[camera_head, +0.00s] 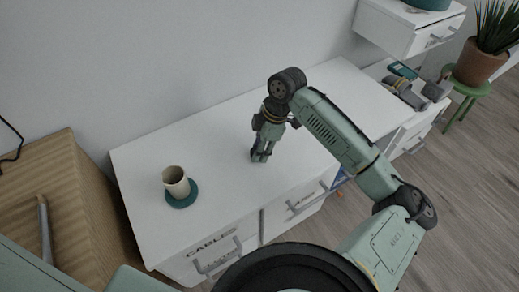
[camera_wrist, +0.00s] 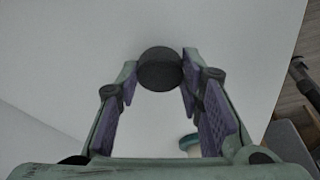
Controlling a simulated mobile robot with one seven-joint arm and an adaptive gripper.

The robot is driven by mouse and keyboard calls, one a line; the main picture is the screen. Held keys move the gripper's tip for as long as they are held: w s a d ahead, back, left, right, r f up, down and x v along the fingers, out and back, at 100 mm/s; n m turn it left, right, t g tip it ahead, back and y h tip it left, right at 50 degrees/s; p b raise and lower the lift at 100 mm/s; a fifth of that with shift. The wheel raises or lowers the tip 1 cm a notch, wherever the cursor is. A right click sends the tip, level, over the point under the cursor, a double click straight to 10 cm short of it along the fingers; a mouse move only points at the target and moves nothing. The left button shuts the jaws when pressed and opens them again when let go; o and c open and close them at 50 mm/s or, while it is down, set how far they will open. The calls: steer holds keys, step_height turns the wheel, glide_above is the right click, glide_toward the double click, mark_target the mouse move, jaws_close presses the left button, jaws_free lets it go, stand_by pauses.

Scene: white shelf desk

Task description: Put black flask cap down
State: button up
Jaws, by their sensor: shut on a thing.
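The black flask cap (camera_wrist: 160,72) is a round dark disc between my fingertips in the wrist view. My gripper (camera_head: 261,156) points down over the middle of the white desk top and is shut on the cap. The purple finger pads (camera_wrist: 160,85) show on both sides of it in the wrist view. In the head view the cap cannot be told apart from the dark fingertips. The fingertips are low, close to the desk top (camera_head: 225,135); I cannot tell whether the cap touches it.
A beige cup (camera_head: 175,181) stands on a teal coaster (camera_head: 181,195) at the left of the desk. A potted plant (camera_head: 480,62) stands on a green stool at far right. The desk around my gripper is clear.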

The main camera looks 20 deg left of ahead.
steer(key=shift+f, duration=0.4)
steer(key=shift+f, duration=0.2)
steer(key=o, duration=0.8)
steer(key=shift+o, duration=0.2)
steer(key=shift+r, duration=0.1)
steer(key=p+v, duration=0.1)
steer(key=v, duration=1.1)
steer(key=shift+a+r, duration=0.1)
steer(key=shift+r, duration=0.05)
